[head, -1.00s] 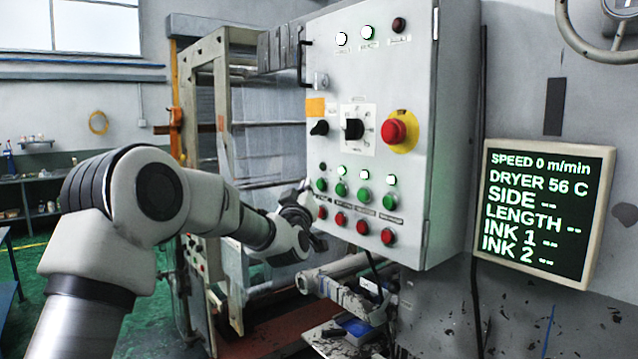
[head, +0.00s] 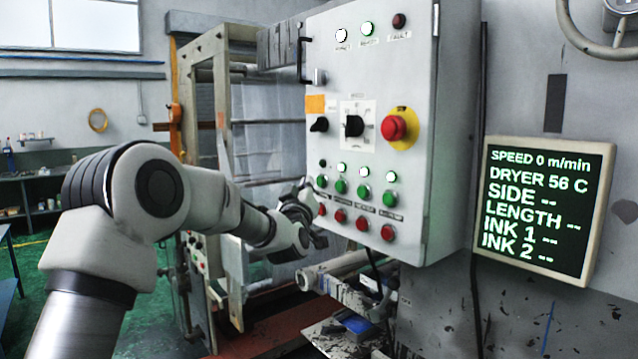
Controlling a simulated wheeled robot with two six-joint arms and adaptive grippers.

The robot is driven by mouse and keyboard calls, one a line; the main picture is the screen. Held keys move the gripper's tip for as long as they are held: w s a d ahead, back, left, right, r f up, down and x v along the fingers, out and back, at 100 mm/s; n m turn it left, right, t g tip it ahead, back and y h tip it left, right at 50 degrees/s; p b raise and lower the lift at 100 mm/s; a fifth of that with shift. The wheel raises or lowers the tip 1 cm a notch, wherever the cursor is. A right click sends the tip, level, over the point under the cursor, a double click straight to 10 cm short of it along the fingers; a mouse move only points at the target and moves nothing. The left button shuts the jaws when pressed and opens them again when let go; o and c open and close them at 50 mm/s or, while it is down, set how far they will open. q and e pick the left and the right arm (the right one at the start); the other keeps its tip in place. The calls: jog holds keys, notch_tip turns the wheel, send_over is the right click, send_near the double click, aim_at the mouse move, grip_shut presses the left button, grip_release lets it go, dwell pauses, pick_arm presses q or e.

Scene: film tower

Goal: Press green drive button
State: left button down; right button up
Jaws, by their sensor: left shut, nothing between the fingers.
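The grey control panel (head: 420,120) carries a row of green buttons: the leftmost (head: 322,181), a second (head: 341,186), a third (head: 363,190) and the rightmost (head: 389,198). Their labels are too small to read, so I cannot tell which is the drive button. The lamp above the leftmost green button is dark; the lamps above the others are lit. My left gripper (head: 308,194) is shut and empty at the panel's lower left edge, close to the leftmost green button. I cannot tell whether it touches it. My right gripper is out of view.
A row of red buttons (head: 362,223) sits below the green ones. A red emergency stop (head: 394,128) on yellow and a black selector (head: 354,126) sit above. A display (head: 541,212) at right reads speed 0 m/min. A roller frame (head: 222,130) stands behind my arm.

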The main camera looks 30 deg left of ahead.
pick_arm(q)
jog(key=shift+w, duration=0.1)
dwell(0.3)
jog(key=shift+w+d, duration=0.15)
jog(key=shift+w, duration=0.15)
